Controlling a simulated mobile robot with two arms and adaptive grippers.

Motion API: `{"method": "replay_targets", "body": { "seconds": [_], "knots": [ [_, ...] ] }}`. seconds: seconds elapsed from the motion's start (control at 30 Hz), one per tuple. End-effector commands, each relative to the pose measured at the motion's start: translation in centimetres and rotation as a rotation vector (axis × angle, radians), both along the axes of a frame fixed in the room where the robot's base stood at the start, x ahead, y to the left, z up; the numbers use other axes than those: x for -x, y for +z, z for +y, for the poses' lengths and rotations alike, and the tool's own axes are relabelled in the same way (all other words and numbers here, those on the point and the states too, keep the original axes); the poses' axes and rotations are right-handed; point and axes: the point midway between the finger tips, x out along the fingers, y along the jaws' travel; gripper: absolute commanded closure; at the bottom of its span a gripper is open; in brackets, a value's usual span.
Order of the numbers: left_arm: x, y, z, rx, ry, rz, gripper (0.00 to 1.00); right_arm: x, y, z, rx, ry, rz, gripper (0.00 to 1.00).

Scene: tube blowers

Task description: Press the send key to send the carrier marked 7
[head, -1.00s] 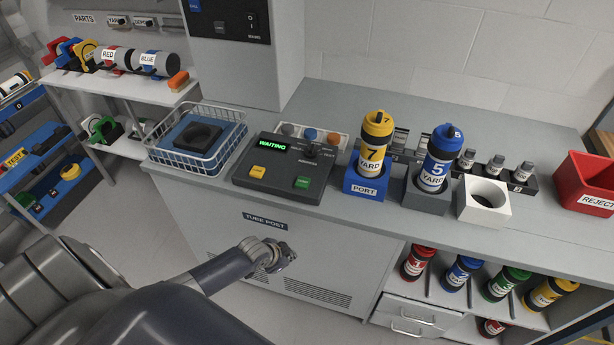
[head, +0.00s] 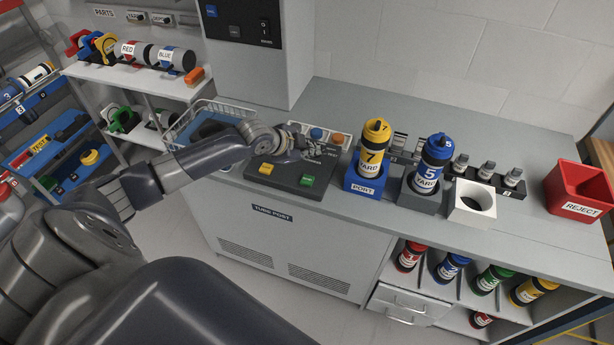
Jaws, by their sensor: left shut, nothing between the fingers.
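My left gripper (head: 314,150) is shut and empty, above the panel's back right part, behind and above the green key. My left gripper and wrist hide the panel's display. My right gripper is not in view.
A blue carrier marked 5 (head: 428,168) stands in a grey holder, with an empty white holder (head: 463,208) beside it. A red REJECT bin (head: 581,190) is at the right. A wire basket (head: 172,136) lies left of the panel, partly behind my arm.

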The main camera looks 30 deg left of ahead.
Motion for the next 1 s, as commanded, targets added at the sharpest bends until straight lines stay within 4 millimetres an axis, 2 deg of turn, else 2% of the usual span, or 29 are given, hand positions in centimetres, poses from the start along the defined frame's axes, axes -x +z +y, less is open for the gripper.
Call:
{"method": "replay_targets", "body": {
  "seconds": [0.13, 0.57, 0.77, 1.0],
  "knots": [
    [-0.1, 0.3, 0.1, -0.002, -0.003, -0.003, 1.0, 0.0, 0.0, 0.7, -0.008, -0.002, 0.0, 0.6],
    [-0.1, -0.4, 0.2, -0.002, -0.002, -0.003, 1.0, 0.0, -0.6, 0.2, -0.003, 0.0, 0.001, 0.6],
    [-0.1, -2.4, 0.2, -0.002, -0.002, -0.003, 1.0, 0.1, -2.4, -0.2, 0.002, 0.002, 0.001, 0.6],
    [-0.1, -5.7, 0.2, -0.003, -0.001, -0.003, 1.0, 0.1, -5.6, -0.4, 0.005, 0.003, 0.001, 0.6]
  ]
}}
